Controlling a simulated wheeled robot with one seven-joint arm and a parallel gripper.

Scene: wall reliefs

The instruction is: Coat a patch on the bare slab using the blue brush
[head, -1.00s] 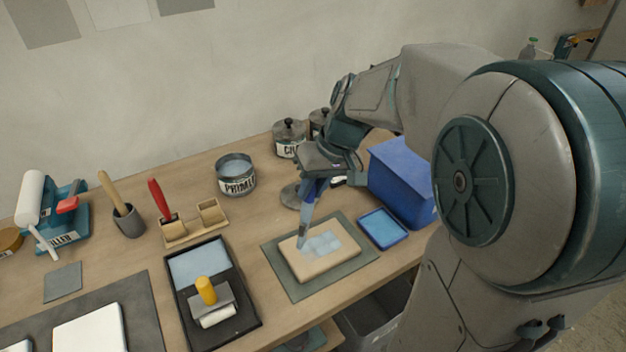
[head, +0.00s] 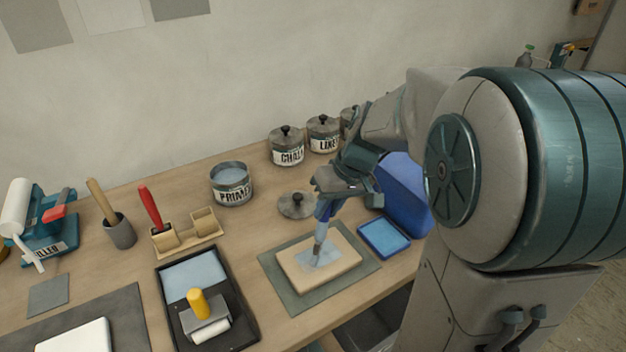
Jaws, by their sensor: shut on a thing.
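The slab (head: 345,255) lies flat on a grey-green mat (head: 290,295), tan with a pale blue wet patch (head: 305,258) on its top, partly hidden by the brush. My gripper (head: 328,197) is above the slab, shut on the blue brush (head: 324,215). The brush points down, slightly tilted, and its tip meets the slab within the patch. A shallow blue tray (head: 384,237) with light blue liquid lies just right of the mat.
An open primer can (head: 231,185) and a loose lid (head: 297,205) stand behind the mat. A blue box (head: 405,185) is beyond the tray, partly behind my arm. A black roller tray (head: 245,315) lies left of the mat, and a red-handled tool (head: 150,208) stands in a wooden holder.

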